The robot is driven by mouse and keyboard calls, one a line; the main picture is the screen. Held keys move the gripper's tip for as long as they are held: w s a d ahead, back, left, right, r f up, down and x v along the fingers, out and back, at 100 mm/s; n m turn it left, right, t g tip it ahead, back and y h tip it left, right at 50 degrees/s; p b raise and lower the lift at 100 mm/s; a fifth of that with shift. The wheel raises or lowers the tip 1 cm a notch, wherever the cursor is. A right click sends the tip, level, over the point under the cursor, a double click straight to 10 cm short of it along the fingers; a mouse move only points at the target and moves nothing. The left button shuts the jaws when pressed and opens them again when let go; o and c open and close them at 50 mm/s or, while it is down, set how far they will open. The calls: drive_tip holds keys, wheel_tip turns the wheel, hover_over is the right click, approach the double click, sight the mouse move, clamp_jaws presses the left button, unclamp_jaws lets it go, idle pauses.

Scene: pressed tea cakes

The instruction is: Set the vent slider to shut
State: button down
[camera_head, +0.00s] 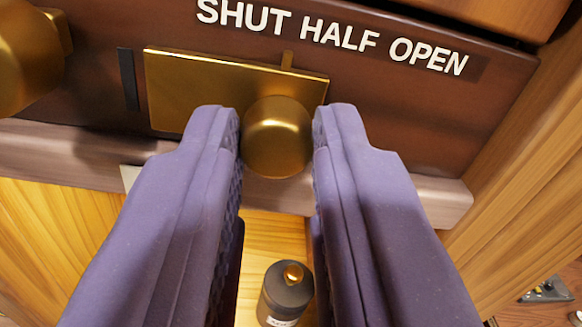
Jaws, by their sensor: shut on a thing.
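The vent slider is a brass plate (190,85) on a dark brown panel, with a round brass knob (276,140) at its lower right.
Another large brass knob (25,60) is at the left edge. A dark slot (128,78) shows left of the plate. A pale ledge (75,155) runs below the panel. A dark canister (286,290) stands below on a wooden surface. A wooden upright (525,160) is at right.

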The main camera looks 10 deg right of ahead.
drive_tip(key=shift+a, duration=0.9)
drive_tip(key=c, duration=1.1)
unclamp_jaws()
drive_tip(key=shift+c, duration=0.2)
drive_tip(key=shift+o, duration=0.9)
drive_tip(key=shift+a, duration=0.2)
drive_tip(key=shift+d, duration=0.15)
